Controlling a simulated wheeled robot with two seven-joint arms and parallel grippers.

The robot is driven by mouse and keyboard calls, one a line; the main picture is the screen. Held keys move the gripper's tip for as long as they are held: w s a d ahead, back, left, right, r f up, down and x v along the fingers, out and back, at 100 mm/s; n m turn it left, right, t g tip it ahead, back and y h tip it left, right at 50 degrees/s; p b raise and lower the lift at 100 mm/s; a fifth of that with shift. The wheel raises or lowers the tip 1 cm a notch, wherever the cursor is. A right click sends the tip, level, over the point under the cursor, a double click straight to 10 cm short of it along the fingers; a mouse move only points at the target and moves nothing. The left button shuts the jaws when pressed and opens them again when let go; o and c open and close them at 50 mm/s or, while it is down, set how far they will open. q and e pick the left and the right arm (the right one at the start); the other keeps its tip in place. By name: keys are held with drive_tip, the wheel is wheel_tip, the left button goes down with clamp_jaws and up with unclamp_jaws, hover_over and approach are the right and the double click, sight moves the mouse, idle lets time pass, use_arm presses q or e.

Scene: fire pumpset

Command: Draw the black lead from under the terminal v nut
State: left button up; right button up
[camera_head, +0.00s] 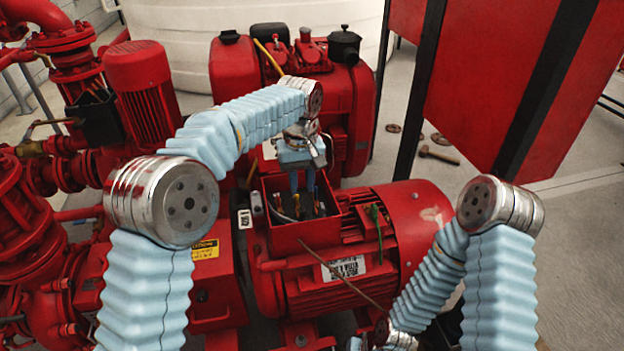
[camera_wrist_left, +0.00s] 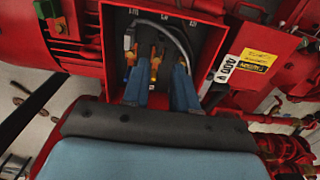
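My left gripper (camera_head: 304,190) points down into the open red terminal box (camera_head: 300,238) on top of the motor. In the left wrist view my left gripper (camera_wrist_left: 158,95) has its two blue fingers apart, inside the box. A brass terminal (camera_wrist_left: 154,66) shows between them. A dark grey lead (camera_wrist_left: 168,27) arcs over the terminals near the box's far wall; I take it for the black lead. Its ends are partly hidden by the fingers and the terminals. The v nut cannot be told apart clearly. My right arm hangs low at the right; its fingers do not show clearly.
The red pump engine (camera_head: 345,95) stands behind. A tall red panel (camera_head: 490,75) stands at the right. The box walls leave little room around my fingers.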

sight(302, 209)
use_arm(q)
drive_tip(key=shift+f, duration=3.45)
drive_tip(key=shift+c, duration=0.2)
clamp_jaws()
